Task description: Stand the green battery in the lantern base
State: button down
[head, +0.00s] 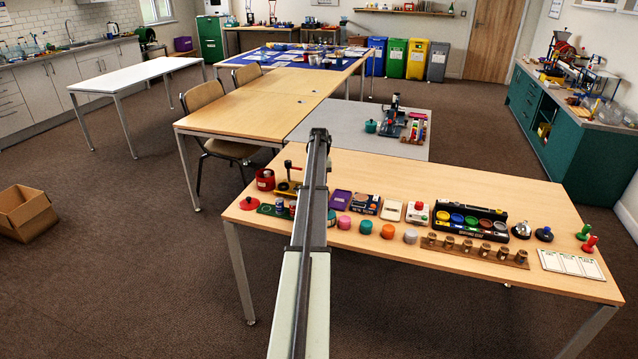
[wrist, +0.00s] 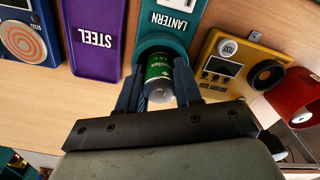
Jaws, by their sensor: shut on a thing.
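The green battery (wrist: 158,66) is between the two fingers of my gripper (wrist: 158,92) in the wrist view, with its pale end toward the camera. My gripper is shut on it. The lantern base (wrist: 176,22) is teal with a white LANTERN label. The battery's far end is at the round teal socket; I cannot tell how deep it sits or whether it touches the bottom. In the head view my arm hides the lantern base, the battery and the gripper.
The purple STEEL tray (wrist: 97,35) is left of the lantern base, and a yellow battery tester (wrist: 228,68) is close on its right. A red container (wrist: 295,92) lies farther right. In the head view, several pots and a black tray (head: 470,232) fill the table's right side.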

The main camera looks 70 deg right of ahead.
jog(key=shift+r, duration=0.4)
jog(key=shift+r, duration=0.1)
dwell(0.7)
jog(key=shift+f, duration=0.85)
jog(key=c, duration=1)
grip_release()
jog(key=shift+a+f, duration=0.1)
jog(key=shift+c, duration=0.2)
jog(key=shift+r, duration=5.65)
notch_tip(320, 180, up, 6)
